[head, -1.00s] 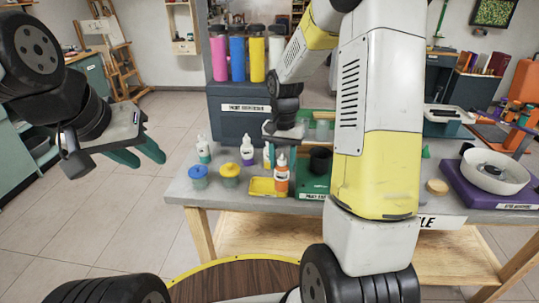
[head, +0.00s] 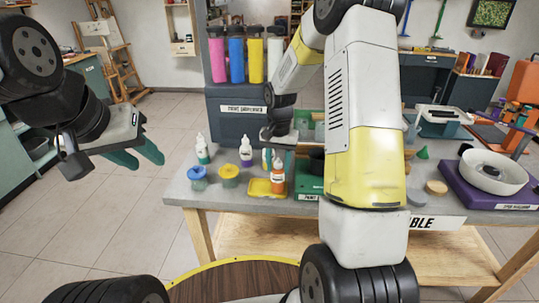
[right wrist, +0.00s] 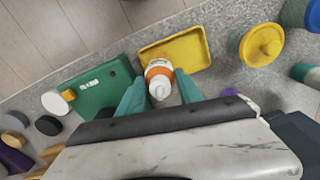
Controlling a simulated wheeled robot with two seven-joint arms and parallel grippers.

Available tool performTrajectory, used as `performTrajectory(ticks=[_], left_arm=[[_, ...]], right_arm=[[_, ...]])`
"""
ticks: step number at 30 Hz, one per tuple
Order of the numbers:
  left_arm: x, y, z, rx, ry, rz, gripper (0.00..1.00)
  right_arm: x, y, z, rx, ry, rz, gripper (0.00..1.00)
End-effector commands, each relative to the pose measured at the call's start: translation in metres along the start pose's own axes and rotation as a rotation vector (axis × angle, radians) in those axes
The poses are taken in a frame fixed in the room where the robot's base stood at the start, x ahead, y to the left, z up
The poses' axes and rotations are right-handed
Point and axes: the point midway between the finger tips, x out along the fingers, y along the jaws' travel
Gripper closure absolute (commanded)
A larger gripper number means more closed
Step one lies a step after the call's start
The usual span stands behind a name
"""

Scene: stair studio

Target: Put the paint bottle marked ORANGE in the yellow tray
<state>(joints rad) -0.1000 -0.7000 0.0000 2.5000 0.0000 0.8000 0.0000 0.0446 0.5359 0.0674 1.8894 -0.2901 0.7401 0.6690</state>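The white paint bottle with an orange label (head: 278,177) stands upright at the right end of the yellow tray (head: 258,187); its base appears to be inside the rim. In the right wrist view the bottle (right wrist: 159,74) overlaps the left end of the tray (right wrist: 190,50). In the head view the arm partly hides this gripper. My left gripper (head: 143,156) is open and empty, off the table to the left.
Blue-lidded (head: 197,177) and yellow-lidded (head: 229,175) jars stand left of the tray. White bottles with green (head: 203,149) and purple (head: 246,150) labels stand behind them. A purple stand with a white bowl (head: 494,172) is at right.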

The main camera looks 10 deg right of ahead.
Motion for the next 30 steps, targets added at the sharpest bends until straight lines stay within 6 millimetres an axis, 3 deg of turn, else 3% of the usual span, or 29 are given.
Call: performTrajectory(ticks=[1, 3, 12, 16, 30], left_arm=[[0.000, 0.000, 0.000, 0.000, 0.000, 0.000, 0.64], [0.000, 0.000, 0.000, 0.000, 0.000, 0.000, 0.64], [0.000, 0.000, 0.000, 0.000, 0.000, 0.000, 0.64], [0.000, 0.000, 0.000, 0.000, 0.000, 0.000, 0.64], [0.000, 0.000, 0.000, 0.000, 0.000, 0.000, 0.64]], right_arm=[[0.000, 0.000, 0.000, 0.000, -0.001, 0.000, 0.48], [0.000, 0.000, 0.000, 0.000, 0.000, 0.000, 0.36], [-0.001, 0.000, 0.000, 0.000, 0.000, 0.000, 0.36], [-0.010, 0.000, -0.001, 0.000, 0.003, -0.001, 0.36], [-0.102, -0.001, -0.001, -0.001, 0.004, -0.002, 0.36]])
